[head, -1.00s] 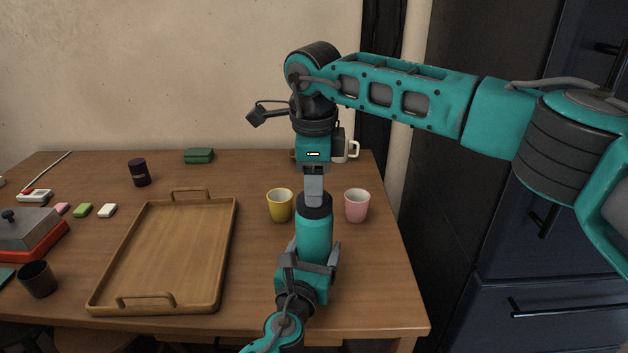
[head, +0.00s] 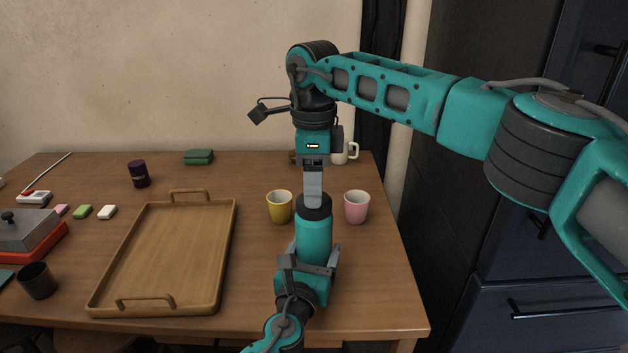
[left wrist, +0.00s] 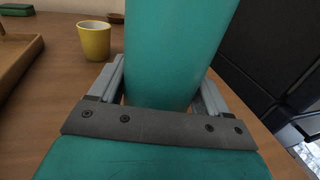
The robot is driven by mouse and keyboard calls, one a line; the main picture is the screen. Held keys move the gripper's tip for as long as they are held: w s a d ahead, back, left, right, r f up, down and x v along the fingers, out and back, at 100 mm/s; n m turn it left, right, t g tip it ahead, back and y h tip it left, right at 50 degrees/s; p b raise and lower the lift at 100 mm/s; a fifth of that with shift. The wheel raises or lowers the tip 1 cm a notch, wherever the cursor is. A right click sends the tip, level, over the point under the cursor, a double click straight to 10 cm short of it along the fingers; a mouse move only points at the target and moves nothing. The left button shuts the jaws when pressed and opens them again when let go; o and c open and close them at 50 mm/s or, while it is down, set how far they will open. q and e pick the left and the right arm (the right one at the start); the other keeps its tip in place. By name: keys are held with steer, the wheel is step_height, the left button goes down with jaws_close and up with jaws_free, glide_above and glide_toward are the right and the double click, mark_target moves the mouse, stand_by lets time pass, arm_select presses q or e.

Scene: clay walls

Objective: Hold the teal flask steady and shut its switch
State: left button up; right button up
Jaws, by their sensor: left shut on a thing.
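The teal flask (head: 314,240) stands upright near the front right of the table, with a dark cap (head: 314,206) on top. My left gripper (head: 309,265) is shut around the flask's lower body. In the left wrist view the flask (left wrist: 176,50) fills the space between the fingers. My right gripper (head: 313,188) points straight down over the flask, its fingers at the top of the cap. Its fingers look close together, but I cannot tell whether they touch the cap. The switch cannot be made out.
A yellow cup (head: 279,207) stands just left of the flask and a pink cup (head: 356,206) to its right. A wooden tray (head: 225,250) lies to the left. A white mug (head: 350,151) is partly hidden behind my right gripper. The table's front right corner is clear.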

arm_select(q)
steer(key=shift+f, duration=0.2)
arm_select(e)
steer(key=shift+o, duration=1.3)
step_height(320, 180, up, 12)
steer(key=shift+s, duration=0.1)
arm_select(q)
steer(key=o, duration=1.4)
steer(key=shift+r, duration=0.15)
steer(key=shift+c, duration=0.2)
